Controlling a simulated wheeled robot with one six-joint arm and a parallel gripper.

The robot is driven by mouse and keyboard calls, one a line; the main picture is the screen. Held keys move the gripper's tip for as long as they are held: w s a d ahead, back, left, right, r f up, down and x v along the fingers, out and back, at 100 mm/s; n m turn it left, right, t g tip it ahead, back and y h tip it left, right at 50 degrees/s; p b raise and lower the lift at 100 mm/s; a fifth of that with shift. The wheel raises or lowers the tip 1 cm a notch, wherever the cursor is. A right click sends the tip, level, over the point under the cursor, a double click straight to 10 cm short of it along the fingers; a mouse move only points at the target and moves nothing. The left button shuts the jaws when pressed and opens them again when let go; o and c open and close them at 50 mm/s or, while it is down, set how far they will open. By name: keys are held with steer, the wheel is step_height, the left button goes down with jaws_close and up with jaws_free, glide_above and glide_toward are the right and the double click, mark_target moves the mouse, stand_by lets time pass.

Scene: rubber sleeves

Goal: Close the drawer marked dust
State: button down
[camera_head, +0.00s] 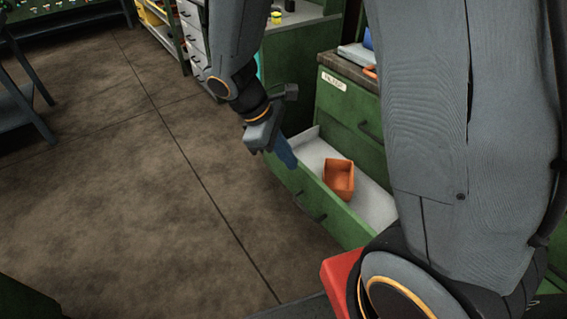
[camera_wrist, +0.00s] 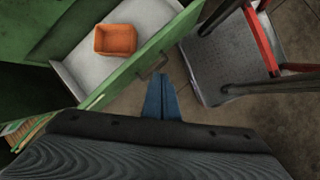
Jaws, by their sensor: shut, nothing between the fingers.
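A green drawer (camera_head: 326,206) stands pulled out low on the green cabinet, with a pale inside and a dark handle on its front. An orange open box (camera_head: 339,178) sits in it. The drawer front (camera_wrist: 140,66) and the box (camera_wrist: 115,40) also show in the wrist view. I cannot see a dust mark on this drawer. My gripper (camera_head: 288,160) has blue fingers, shut and empty, pointing down by the far end of the drawer front. In the wrist view its fingers (camera_wrist: 161,92) are just outside the front, near the handle; contact is unclear.
A shut drawer (camera_head: 348,105) above bears a white label I cannot read clearly. The worktop (camera_head: 352,68) above holds a few items. Another cabinet with pale drawers (camera_head: 193,40) stands further back.

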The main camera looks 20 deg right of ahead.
steer(key=w+a+f+n+t+h+b, duration=0.2)
steer(key=w+a+f+n+t+h, duration=0.2)
steer(key=w+a+f+n, duration=0.5)
steer(key=w+d+f, duration=0.2)
steer(key=d+f, duration=0.1)
steer(key=d, duration=0.3)
steer(key=w+d+f+n, duration=0.1)
steer(key=w+d+f, duration=0.1)
steer(key=d, duration=0.4)
steer(key=shift+w+d+f, duration=0.2)
steer(key=shift+f, duration=0.4)
